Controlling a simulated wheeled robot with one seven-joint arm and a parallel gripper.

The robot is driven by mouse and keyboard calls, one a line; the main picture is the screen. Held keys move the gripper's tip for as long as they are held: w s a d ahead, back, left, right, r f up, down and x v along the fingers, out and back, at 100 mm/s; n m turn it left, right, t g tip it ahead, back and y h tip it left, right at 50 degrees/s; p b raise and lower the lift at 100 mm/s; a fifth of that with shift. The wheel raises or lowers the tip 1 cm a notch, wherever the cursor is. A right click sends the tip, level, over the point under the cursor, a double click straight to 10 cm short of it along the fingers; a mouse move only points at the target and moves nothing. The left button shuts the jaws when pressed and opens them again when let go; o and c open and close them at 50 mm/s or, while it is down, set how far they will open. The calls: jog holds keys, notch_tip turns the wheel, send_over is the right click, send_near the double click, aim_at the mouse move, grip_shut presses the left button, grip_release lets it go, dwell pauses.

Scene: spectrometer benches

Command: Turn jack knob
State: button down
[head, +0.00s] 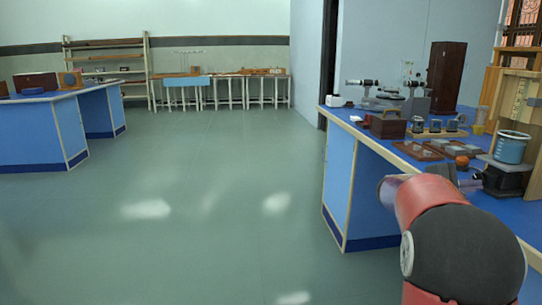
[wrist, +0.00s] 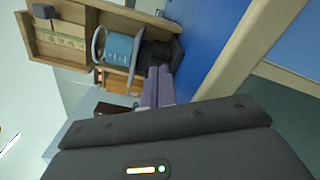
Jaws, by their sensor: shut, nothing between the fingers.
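The jack (head: 507,180) is a low black block on the blue bench at the right of the head view, with a grey top plate. A blue beaker (head: 512,148) stands on it. In the wrist view the picture is turned sideways; the dark jack (wrist: 176,48) lies just beyond my fingers and the beaker (wrist: 118,47) is to its left. My gripper (wrist: 159,70) is shut and empty, its fingertips close to the jack. I cannot tell whether they touch it.
A wooden frame with a scale (head: 519,100) stands behind the jack. Wooden trays (head: 417,151), an orange item (head: 462,162) and optical instruments (head: 387,98) lie along the bench (head: 346,117). The floor (head: 220,190) to the left is clear.

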aim_at(476, 197)
jog(key=shift+d+f, duration=0.1)
jog(key=shift+d, duration=0.55)
jog(key=shift+w+d+b, duration=0.15)
jog(key=shift+d+b, duration=0.2)
jog(key=shift+d, duration=0.6)
jog(key=shift+w, duration=0.2)
jog(key=shift+w+r, duration=0.1)
jog(key=shift+r, duration=0.3)
jog(key=shift+w+r, duration=0.1)
jog(key=shift+r, duration=0.15)
jog(key=shift+w+a+r, duration=0.1)
jog(key=shift+w+r, duration=0.25)
jog(key=shift+r, duration=0.05)
jog(key=shift+r+b, duration=0.1)
jog(key=shift+b, duration=0.2)
